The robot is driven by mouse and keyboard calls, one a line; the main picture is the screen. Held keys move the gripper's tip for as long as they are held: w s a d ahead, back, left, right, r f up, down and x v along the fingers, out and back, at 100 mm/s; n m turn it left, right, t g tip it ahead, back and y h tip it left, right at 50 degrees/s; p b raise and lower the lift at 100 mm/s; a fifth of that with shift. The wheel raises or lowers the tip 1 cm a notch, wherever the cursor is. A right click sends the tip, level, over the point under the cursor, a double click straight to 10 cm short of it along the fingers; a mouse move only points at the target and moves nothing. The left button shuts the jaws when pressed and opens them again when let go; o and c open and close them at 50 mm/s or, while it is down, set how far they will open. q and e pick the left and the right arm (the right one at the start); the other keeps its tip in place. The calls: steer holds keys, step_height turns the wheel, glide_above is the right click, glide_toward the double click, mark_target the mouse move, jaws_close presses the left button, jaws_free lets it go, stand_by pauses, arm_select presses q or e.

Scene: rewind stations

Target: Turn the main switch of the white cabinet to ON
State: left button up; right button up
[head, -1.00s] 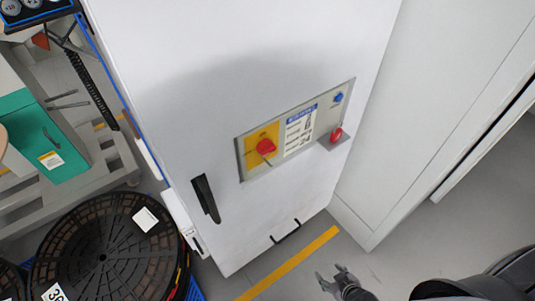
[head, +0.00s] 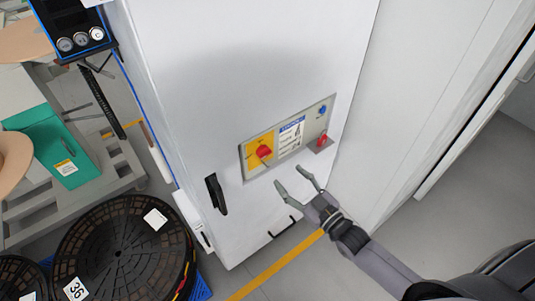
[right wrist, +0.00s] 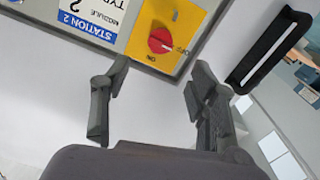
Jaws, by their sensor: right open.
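The white cabinet (head: 240,70) fills the middle of the head view. Its grey panel carries a yellow plate (head: 252,161) with a red rotary switch (head: 265,152). In the right wrist view the red switch (right wrist: 160,40) lies just beyond the fingertips, with ON and OFF lettering beside it. A mark on the knob seems to point to the OFF lettering. My right gripper (head: 290,176) is open and empty, below and right of the switch in the head view, not touching it. Its spread fingers also show in the wrist view (right wrist: 159,72). My left gripper is out of view.
A black door handle (head: 215,194) stands out left of the panel. A blue button (head: 323,109) and a red item (head: 321,141) on a small ledge are at the panel's right. Black reels (head: 120,255) stand at lower left. The floor to the right is clear.

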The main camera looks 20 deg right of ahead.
mark_target(267, 156)
steer(key=p+x, duration=0.1)
steer(key=x, duration=0.9)
steer(key=shift+w+a, duration=0.3)
steer(key=shift+w, duration=0.3)
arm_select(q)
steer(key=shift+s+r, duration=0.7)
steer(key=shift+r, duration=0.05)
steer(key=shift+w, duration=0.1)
arm_select(e)
steer(key=shift+c, duration=0.3)
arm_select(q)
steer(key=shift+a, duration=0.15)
arm_select(e)
steer(key=c, duration=1.1)
